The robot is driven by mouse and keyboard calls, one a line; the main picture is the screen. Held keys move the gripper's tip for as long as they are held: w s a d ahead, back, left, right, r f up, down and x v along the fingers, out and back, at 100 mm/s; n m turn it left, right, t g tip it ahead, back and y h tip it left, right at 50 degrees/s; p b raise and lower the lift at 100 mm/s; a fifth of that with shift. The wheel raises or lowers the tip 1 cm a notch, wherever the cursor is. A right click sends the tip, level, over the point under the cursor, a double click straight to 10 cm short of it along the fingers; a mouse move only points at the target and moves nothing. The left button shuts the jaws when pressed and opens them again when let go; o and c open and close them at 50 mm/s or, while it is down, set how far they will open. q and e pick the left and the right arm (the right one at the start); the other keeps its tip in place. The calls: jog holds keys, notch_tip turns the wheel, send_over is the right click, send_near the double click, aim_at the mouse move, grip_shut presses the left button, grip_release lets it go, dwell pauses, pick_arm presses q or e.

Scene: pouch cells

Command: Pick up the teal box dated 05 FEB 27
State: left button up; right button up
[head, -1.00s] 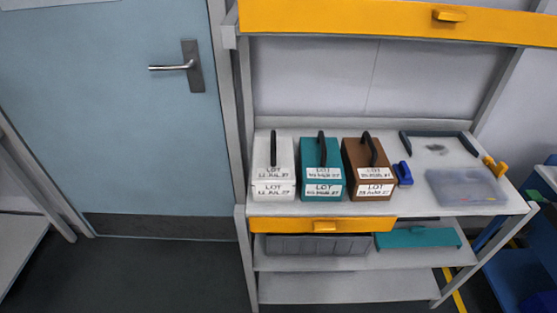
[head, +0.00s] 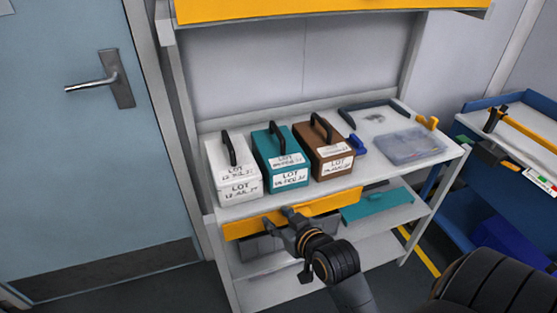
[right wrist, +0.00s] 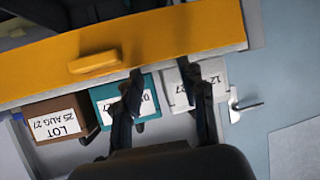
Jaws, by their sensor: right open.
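The teal box (head: 266,170) stands on the shelf top between a white box and a brown box, with a black handle on its lid. Its labels look like FEB 27; the day is blurred. The right wrist view shows it too (right wrist: 107,94), partly behind a finger. My right gripper (head: 291,213) is open and empty, in front of the yellow drawer, below and in front of the teal box. Its two fingers (right wrist: 166,92) show apart in the right wrist view. My left gripper is not in view.
The white box (head: 221,180) is close on the left and the brown box (head: 316,166) close on the right. The yellow drawer front (head: 345,199) runs below the shelf top. A clear flat case (head: 412,146) and a small blue item (head: 357,145) lie further right.

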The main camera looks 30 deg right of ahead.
aim_at(281, 137)
jog(key=w+d+r+m+t+h, duration=0.4)
jog(key=d+r, duration=0.4)
jog(key=r, duration=0.4)
jog(key=shift+n+t, duration=0.4)
jog(key=shift+n, duration=0.2)
jog(key=x, duration=0.7)
jog(key=shift+a+f+p, duration=0.15)
jog(key=shift+f+p, duration=0.1)
jog(key=shift+p, duration=0.05)
jog(key=shift+f+x, duration=0.1)
jog(key=shift+x, duration=1.4)
jog(key=shift+f+x, duration=0.15)
jog(key=shift+x, duration=1.3)
jog(key=shift+a, duration=0.15)
jog(key=shift+c, duration=0.4)
grip_shut()
jog(key=shift+r, duration=0.2)
